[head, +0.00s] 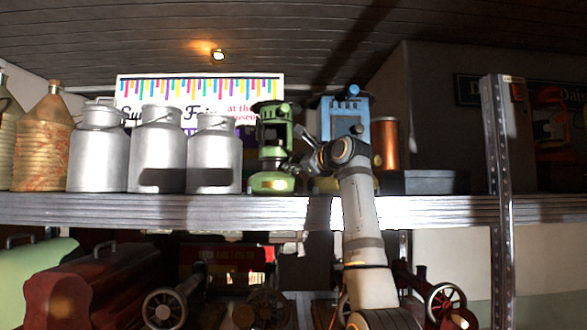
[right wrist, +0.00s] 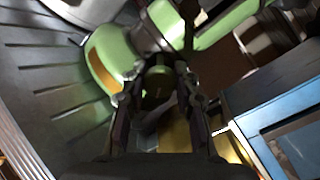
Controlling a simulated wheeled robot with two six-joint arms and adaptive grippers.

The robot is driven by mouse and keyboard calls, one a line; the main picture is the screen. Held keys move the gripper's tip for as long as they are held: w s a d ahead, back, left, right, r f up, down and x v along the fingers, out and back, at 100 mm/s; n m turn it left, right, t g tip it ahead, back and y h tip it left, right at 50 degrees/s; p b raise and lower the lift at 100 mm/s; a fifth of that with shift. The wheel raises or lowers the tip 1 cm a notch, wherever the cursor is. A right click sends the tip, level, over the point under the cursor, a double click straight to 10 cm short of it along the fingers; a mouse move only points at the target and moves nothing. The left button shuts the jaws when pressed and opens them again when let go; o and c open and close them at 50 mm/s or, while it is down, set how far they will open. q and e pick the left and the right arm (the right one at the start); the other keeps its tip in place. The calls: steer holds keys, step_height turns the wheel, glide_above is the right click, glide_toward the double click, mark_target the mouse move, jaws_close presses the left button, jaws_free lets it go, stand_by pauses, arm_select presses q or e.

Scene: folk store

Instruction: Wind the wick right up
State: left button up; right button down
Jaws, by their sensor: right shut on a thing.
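A green lamp-like heater (head: 273,183) stands on the shelf, left of my right arm. Its green body also fills the upper left of the right wrist view (right wrist: 112,57), with an orange patch on its rounded base. My right gripper (head: 301,158) reaches in at the heater's right side. In the right wrist view its two fingers (right wrist: 158,98) are closed around a small round dark green knob (right wrist: 156,88) beside the body. The wick itself cannot be made out. My left gripper is not in view.
A blue heater (head: 345,105) stands close on the right, partly behind my arm. Several silver milk cans (head: 155,160) stand left. A dark tray (head: 424,182) and a metal shelf post (head: 497,160) are on the right. The shelf edge (head: 150,210) runs below.

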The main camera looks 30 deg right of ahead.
steer(key=m, duration=0.2)
steer(key=m+b, duration=0.1)
steer(key=m, duration=0.1)
steer(key=shift+w+f, duration=0.1)
steer(key=shift+f, duration=0.3)
steer(key=shift+m+b, duration=0.45)
steer(key=shift+m, duration=1.05)
steer(key=c, duration=1)
jaws_free()
steer(key=shift+s+r, duration=0.15)
steer(key=shift+s, duration=0.05)
steer(key=shift+r, duration=0.1)
